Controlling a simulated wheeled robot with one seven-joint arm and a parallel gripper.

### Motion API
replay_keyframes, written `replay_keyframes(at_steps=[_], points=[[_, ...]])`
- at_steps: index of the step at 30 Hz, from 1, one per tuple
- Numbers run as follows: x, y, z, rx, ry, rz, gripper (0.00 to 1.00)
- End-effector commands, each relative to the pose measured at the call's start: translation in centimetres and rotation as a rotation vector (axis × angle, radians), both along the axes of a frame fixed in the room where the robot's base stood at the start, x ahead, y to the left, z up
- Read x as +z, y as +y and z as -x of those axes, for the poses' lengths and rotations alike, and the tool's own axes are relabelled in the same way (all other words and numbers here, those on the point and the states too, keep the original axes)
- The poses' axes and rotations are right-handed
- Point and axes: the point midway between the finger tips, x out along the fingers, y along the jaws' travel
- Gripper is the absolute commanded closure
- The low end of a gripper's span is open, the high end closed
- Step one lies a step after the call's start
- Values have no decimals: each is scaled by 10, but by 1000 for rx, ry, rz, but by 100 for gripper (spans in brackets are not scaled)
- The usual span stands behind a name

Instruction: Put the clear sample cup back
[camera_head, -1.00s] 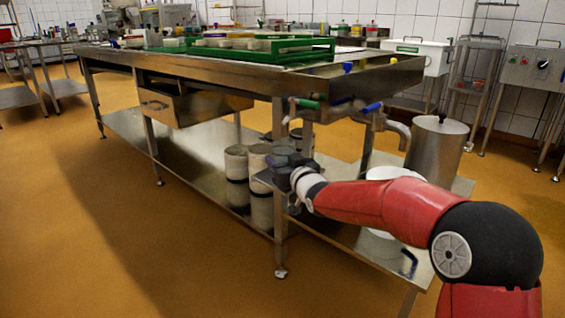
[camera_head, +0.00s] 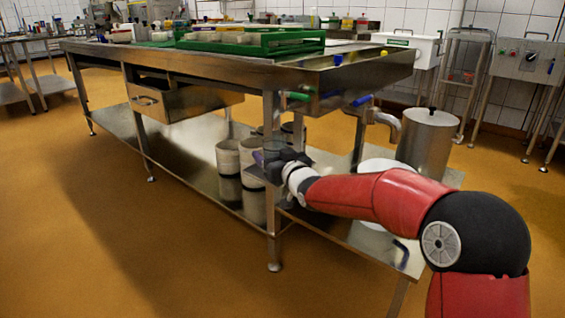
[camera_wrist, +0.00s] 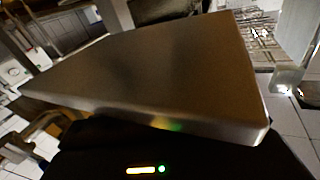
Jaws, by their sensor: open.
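My gripper (camera_head: 266,162) is at the front corner leg of the steel table (camera_head: 200,63), below the tabletop, beside a small dark plate (camera_head: 256,174). The sensor-side wrist view shows only a dark body with lights at the bottom; the fingertips do not show there. My gripper is open. A small, see-through, greyish shape (camera_head: 271,146) stands just by the gripper and may be the clear sample cup; it is too small and dark to be sure. I cannot tell whether it is between the fingers. A flat metal plate (camera_wrist: 150,70) fills the middle of the wrist view.
Tall pale containers with dark bands (camera_head: 229,170) stand on the lower shelf (camera_head: 185,160), close to the gripper. A lidded steel pot (camera_head: 428,145) stands at right. Green trays (camera_head: 255,43) lie on the tabletop. The floor at front left is clear.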

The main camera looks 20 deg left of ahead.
Motion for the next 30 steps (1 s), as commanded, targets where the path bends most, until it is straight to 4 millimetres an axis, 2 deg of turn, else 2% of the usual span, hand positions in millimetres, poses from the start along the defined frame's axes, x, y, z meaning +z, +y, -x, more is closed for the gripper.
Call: replay_keyframes(at_steps=[12, 16, 21, 30], points=[[1, -61, 60, -2, -1, 3, 28], [1, -75, 74, -2, -1, 3, 28], [0, -84, 83, -1, 1, 1, 28], [1, -90, 84, -17, 6, 20, 28]])
